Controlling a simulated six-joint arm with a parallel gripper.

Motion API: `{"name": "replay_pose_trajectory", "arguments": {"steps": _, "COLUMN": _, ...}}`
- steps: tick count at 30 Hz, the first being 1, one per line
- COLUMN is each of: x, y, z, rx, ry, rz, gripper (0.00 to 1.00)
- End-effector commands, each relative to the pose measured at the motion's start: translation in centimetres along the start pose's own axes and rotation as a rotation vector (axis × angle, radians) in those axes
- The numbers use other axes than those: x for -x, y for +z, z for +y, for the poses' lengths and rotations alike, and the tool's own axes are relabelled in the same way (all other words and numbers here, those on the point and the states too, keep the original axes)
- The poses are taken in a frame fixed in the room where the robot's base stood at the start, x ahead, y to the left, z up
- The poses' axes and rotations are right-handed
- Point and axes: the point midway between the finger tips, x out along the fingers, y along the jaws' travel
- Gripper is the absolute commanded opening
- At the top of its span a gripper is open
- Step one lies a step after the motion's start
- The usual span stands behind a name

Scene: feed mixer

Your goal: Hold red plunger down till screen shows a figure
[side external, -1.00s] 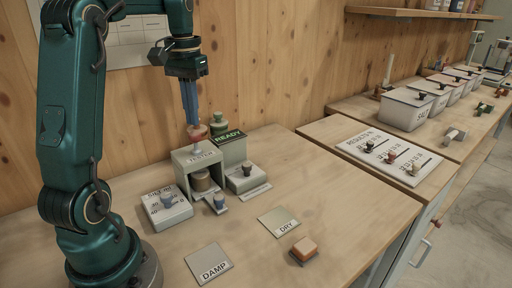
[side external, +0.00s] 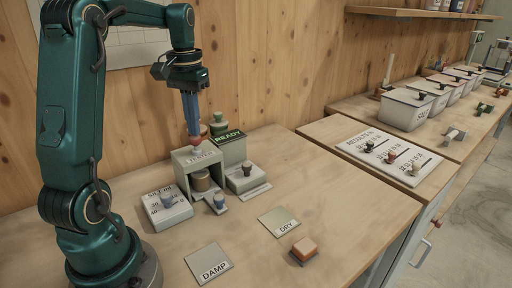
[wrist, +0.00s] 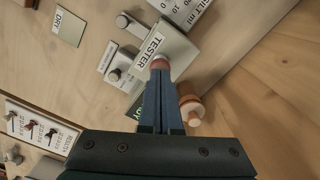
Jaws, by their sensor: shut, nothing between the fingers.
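The grey tester (side external: 198,160) stands on the bench, with its name label also showing in the wrist view (wrist: 150,45). Its red plunger (side external: 196,140) sticks up from the top, with little pale stem showing under the cap. My gripper (side external: 194,134) is shut and upright, its blue fingertips meeting the plunger cap from above. In the wrist view the fingertips (wrist: 159,74) cover part of the reddish cap (wrist: 160,64). The screen (side external: 229,137) behind the tester reads READY in green. A round brownish sample (side external: 201,181) sits inside the tester's opening.
DAMP (side external: 209,263) and DRY (side external: 279,221) plates and an orange-topped block (side external: 304,248) lie in front. A results board (side external: 390,153) and lidded bins (side external: 408,107) are farther right.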

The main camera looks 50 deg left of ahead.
Motion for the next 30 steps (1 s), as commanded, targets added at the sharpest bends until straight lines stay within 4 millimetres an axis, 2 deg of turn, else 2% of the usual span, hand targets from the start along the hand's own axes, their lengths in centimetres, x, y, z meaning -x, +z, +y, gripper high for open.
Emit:
{"name": "replay_pose_trajectory", "arguments": {"steps": 15, "x": -1.4, "y": 0.0, "z": 0.0, "rx": 0.000, "ry": 0.000, "rz": -0.001, "gripper": 0.00}}
{"name": "replay_pose_trajectory", "arguments": {"steps": 30, "x": -1.4, "y": 0.0, "z": 0.0, "rx": 0.000, "ry": 0.000, "rz": 0.000, "gripper": 0.00}}
